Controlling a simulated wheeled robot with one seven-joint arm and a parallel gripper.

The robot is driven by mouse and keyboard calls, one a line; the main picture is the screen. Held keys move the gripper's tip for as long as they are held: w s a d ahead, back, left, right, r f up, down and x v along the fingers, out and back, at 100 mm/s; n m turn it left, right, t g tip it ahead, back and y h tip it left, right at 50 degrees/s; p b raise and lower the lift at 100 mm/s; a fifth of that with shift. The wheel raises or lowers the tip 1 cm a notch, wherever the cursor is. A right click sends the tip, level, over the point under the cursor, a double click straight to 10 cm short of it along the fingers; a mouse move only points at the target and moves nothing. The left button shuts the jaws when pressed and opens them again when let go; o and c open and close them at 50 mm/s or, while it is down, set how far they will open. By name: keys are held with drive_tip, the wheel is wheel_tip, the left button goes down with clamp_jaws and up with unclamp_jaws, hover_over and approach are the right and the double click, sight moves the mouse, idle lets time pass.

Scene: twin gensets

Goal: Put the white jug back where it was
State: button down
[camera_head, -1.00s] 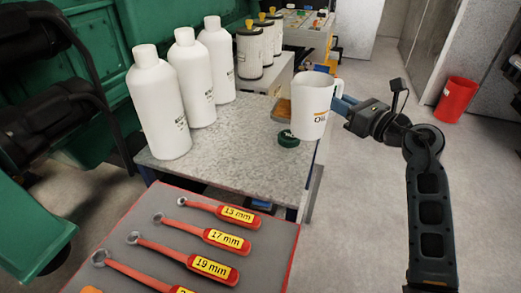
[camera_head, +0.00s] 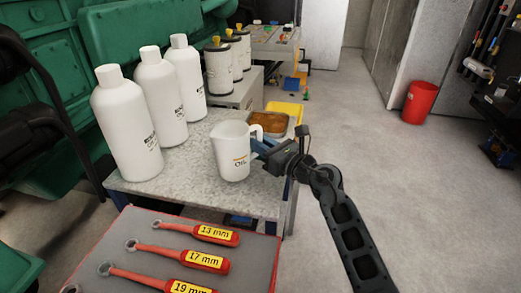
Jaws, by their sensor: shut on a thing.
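Several white bottles (camera_head: 126,125) stand on the table's left side. A tray with amber contents (camera_head: 268,123) is close behind the jug. Red wrenches lie on a grey mat (camera_head: 150,262) in front. A red bin (camera_head: 419,102) stands on open floor at right.

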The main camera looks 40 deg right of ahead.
drive_tip(key=shift+f, duration=0.65)
drive_tip(key=shift+f, duration=0.15)
drive_tip(key=c, duration=1)
unclamp_jaws()
drive_tip(key=shift+c, duration=0.2)
